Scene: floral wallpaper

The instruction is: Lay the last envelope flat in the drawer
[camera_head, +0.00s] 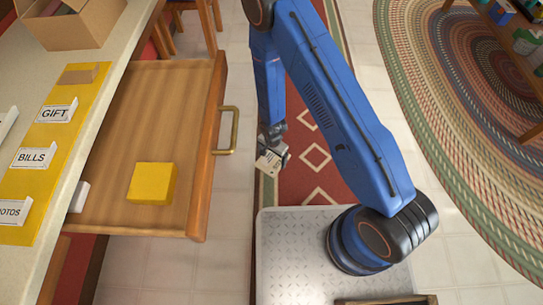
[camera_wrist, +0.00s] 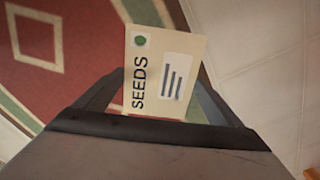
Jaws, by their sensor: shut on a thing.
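My gripper (camera_head: 273,146) hangs over the floor to the right of the open drawer (camera_head: 160,105), beyond its brass handle. It is shut on a cream envelope (camera_head: 268,162). In the wrist view the envelope (camera_wrist: 150,70) stands between the fingers of my gripper (camera_wrist: 155,95). It bears the word SEEDS, a green dot and a white label with dark lines. The drawer is pulled out from under the counter. A yellow block (camera_head: 152,184) lies in its front part, and a small white piece (camera_head: 78,197) shows at its left edge. The rest of its visible wooden bottom is bare.
The counter (camera_head: 90,130) carries a yellow strip (camera_head: 68,112) with white tags reading GIFT, BILLS and PHOTOS, and a small tan block (camera_head: 80,74). An open cardboard box (camera_head: 72,25) stands at its far end. A braided rug (camera_head: 440,90) and a shelf (camera_head: 505,60) are at right.

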